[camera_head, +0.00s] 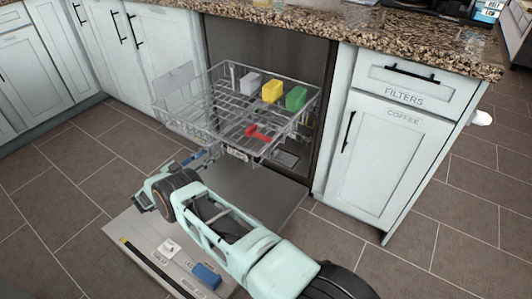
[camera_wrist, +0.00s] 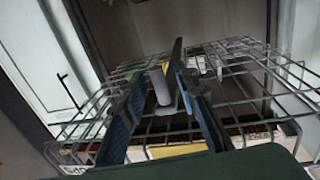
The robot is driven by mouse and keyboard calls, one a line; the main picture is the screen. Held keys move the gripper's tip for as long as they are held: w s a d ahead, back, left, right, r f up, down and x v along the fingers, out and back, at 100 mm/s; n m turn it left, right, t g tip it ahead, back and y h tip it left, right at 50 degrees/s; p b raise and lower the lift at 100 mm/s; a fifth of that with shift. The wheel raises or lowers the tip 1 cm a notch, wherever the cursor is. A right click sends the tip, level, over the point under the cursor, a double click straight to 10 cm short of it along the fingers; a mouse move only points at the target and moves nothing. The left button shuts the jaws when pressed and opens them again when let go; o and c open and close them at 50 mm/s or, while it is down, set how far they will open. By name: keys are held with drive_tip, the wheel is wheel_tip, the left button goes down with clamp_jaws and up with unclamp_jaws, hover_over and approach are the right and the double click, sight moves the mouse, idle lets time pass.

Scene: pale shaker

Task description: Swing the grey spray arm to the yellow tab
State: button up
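The yellow tab (camera_head: 272,91) stands on the wire rack between a grey tab (camera_head: 250,83) and a green tab (camera_head: 295,98). My gripper (camera_head: 208,156) is low at the rack's front left in the head view. In the wrist view its two blue-padded fingers (camera_wrist: 165,95) are apart. A light grey rounded bar (camera_wrist: 160,86) shows between them, possibly part of the spray arm; I cannot tell whether the fingers touch it. The rest of the spray arm is not clearly visible in the head view, where the rack and my gripper cover that area.
The wire rack (camera_head: 178,120) is pulled out, with a red piece (camera_head: 258,133) on it. The open dishwasher door (camera_head: 130,232) lies below, bearing a blue block (camera_head: 207,276) and a white piece (camera_head: 168,248). Cabinets flank the opening; floor is clear at left.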

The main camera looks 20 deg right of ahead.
drive_tip(key=v, duration=0.8)
drive_tip(key=shift+s+a, duration=0.15)
drive_tip(key=shift+a, duration=0.1)
